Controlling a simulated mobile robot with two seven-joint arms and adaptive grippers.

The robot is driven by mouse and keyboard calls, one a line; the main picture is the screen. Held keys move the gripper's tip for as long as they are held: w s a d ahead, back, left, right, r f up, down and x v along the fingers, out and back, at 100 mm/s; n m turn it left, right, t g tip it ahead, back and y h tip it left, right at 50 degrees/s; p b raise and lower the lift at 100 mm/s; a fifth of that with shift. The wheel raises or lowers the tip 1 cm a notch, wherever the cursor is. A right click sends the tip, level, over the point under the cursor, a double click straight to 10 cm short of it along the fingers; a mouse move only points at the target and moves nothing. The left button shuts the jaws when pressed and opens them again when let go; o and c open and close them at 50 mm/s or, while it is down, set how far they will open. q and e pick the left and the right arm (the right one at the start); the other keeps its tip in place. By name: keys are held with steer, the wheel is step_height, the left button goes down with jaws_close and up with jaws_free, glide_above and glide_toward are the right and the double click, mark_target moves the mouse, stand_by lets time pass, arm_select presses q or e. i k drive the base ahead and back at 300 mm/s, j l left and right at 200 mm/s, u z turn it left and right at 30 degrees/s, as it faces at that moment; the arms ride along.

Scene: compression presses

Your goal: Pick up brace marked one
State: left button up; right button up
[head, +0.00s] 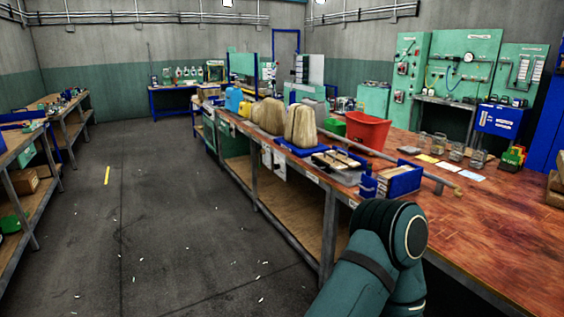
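No marking "one" can be read at this distance, so I cannot tell which thing is the brace. Several small grey metal pieces stand on the right part of the wooden workbench (520,230), among them a left piece (438,144), a middle piece (457,151) and a right piece (478,158). They may be braces. Flat white and yellow cards (447,166) lie in front of them. A green arm link of mine shows at the bottom, in front of the bench edge. Neither of my grippers is in view.
A red bin (367,131), a blue box (398,181), a long metal bar (395,163) and beige sacks (301,126) occupy the bench's left part. An orange and green device (512,158) stands at right. The bench's near right surface and the floor (150,210) are mostly clear.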

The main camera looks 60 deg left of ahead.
mark_target(323, 157)
steer(key=u, duration=1.55)
steer(key=i+u, duration=0.4)
steer(key=i, duration=1.05)
